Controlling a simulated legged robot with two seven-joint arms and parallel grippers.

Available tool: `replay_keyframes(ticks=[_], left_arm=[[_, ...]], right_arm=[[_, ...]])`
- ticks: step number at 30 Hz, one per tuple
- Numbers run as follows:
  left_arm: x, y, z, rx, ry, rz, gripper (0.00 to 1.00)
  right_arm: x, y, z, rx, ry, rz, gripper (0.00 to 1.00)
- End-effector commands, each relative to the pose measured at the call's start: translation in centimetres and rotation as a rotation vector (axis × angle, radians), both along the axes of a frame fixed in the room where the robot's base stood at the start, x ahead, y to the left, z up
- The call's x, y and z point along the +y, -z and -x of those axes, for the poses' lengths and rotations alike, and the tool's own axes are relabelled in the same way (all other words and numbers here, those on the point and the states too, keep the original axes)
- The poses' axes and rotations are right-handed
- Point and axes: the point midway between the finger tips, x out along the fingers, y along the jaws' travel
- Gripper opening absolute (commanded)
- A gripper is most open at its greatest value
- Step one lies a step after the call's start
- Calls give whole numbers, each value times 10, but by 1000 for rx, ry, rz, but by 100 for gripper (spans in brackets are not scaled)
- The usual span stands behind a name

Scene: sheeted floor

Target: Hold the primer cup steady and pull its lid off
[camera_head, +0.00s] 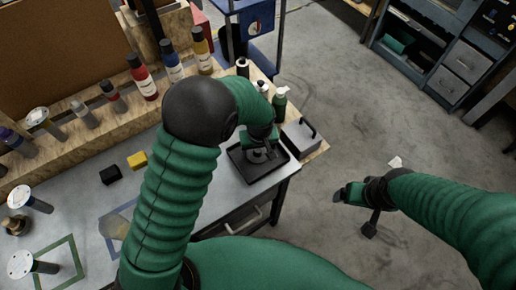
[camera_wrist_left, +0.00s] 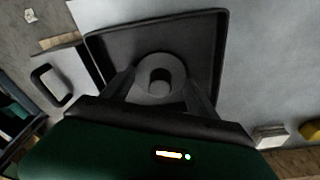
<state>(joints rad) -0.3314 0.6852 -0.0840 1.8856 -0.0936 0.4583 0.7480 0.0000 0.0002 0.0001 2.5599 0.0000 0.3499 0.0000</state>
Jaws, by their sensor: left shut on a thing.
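The primer cup (camera_wrist_left: 158,62) shows in the left wrist view as a round grey shape with a small raised centre. It sits over the black tray (camera_wrist_left: 215,30) on the bench; cup and lid cannot be told apart. My left gripper (camera_wrist_left: 160,88) is shut on the cup, a finger on each side. In the head view my left gripper (camera_head: 262,148) reaches down to the cup (camera_head: 257,156) and partly hides it. My right gripper (camera_head: 352,194) is over the floor, right of the bench and away from the cup; its finger opening is unclear.
A grey box with a black handle (camera_head: 300,136) stands right beside the tray (camera_head: 283,165). A black block (camera_head: 110,175) and a yellow block (camera_head: 137,160) lie left on the bench. Open floor lies to the right.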

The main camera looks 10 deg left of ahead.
Motion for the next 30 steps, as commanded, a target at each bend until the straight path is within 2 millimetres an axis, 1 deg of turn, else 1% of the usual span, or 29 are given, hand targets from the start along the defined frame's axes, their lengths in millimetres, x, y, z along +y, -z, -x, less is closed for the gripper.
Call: replay_keyframes(ticks=[6,7,12,20,23,26,30], left_arm=[[0,3,0,0,0,0,20],[0,3,0,0,0,0,69],[0,2,0,0,0,0,90],[0,1,0,0,0,1,90],[-1,-5,0,-3,0,1,90],[-2,-23,1,-5,1,2,90],[-5,-60,7,-7,1,4,90]], right_arm=[[0,2,0,0,0,0,86],[0,2,0,0,0,0,86],[0,2,0,0,0,0,86],[0,1,0,0,0,0,86],[0,0,0,0,0,0,86],[0,0,0,0,0,0,86],[0,0,0,0,0,0,86]])
